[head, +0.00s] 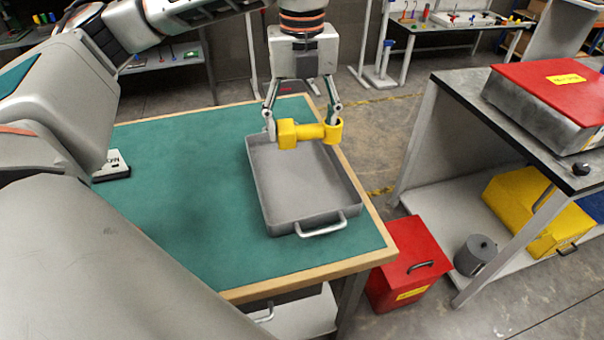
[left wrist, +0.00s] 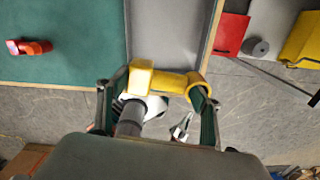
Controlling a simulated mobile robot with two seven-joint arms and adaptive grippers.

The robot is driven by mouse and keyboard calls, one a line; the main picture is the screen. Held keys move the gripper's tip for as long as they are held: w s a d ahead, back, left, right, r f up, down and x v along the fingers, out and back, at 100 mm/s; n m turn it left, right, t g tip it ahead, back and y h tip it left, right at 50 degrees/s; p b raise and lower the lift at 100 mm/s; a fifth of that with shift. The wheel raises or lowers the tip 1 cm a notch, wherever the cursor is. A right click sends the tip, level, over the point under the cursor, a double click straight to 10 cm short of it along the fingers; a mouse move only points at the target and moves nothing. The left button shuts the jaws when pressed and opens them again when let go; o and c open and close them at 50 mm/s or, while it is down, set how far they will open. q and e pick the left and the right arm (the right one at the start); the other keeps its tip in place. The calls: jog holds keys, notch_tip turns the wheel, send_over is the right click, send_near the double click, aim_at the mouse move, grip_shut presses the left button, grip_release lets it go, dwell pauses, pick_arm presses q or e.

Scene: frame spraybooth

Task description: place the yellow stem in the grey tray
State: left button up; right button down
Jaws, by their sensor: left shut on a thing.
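The yellow stem (head: 310,133) is a short tube with a block at one end and a ring at the other. My left gripper (head: 303,130) is shut on it, one finger at each end, and holds it level over the far end of the grey tray (head: 348,200). The stem also shows between the fingers in the left wrist view (left wrist: 170,82), with the tray (left wrist: 165,38) beyond it. The tray looks empty, though its far end is partly hidden. My right gripper does not show.
The tray stands on the green-topped bench (head: 190,220), near its right edge. A red object (left wrist: 30,47) lies on the green top. A red box (head: 405,260) stands on the floor beside the bench.

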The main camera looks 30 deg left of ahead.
aim_at(302, 205)
pick_arm(q)
jog(key=shift+w+r+n, duration=0.15)
jog(key=shift+n, duration=0.55)
jog(key=shift+f, duration=0.25)
notch_tip(302, 205, down, 19)
jog(key=shift+f, duration=0.2)
jog(key=shift+f, duration=0.2)
jog(key=o, duration=1.2)
jog(key=shift+o, duration=0.2)
jog(key=shift+r, duration=0.1)
notch_tip(302, 205, up, 12)
jog(key=shift+r, duration=0.15)
